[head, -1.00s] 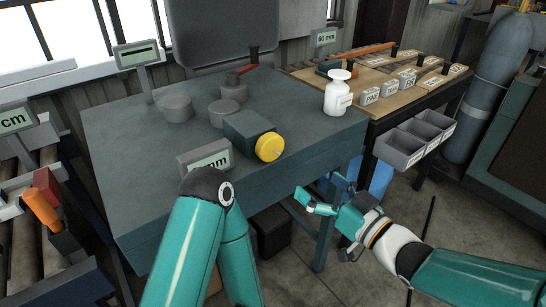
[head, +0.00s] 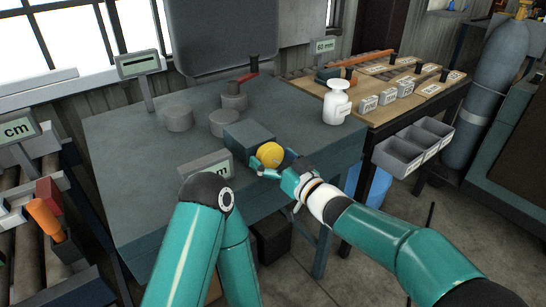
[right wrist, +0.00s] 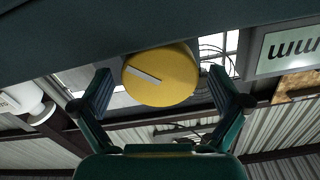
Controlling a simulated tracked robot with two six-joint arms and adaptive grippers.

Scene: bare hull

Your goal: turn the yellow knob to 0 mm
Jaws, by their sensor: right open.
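The yellow knob (head: 270,154) sits on the front of a dark box (head: 246,137) on the workbench. In the right wrist view the knob (right wrist: 161,74) is a round face with a pale line running from upper left to lower right. My right gripper (head: 272,168) is at the knob in the head view; in the right wrist view its open fingers (right wrist: 165,100) stand on either side of the knob, with gaps visible. A grey display (head: 205,168) stands beside the box; my left arm hides part of it and no full reading shows. My left gripper is not visible.
On the workbench (head: 125,185) are several grey cylinders (head: 223,122), a red-handled lever (head: 245,77) and a white bottle (head: 337,102). Grey bins (head: 400,155) hang at the wooden table on the right. An upside-down display (right wrist: 292,46) shows in the right wrist view.

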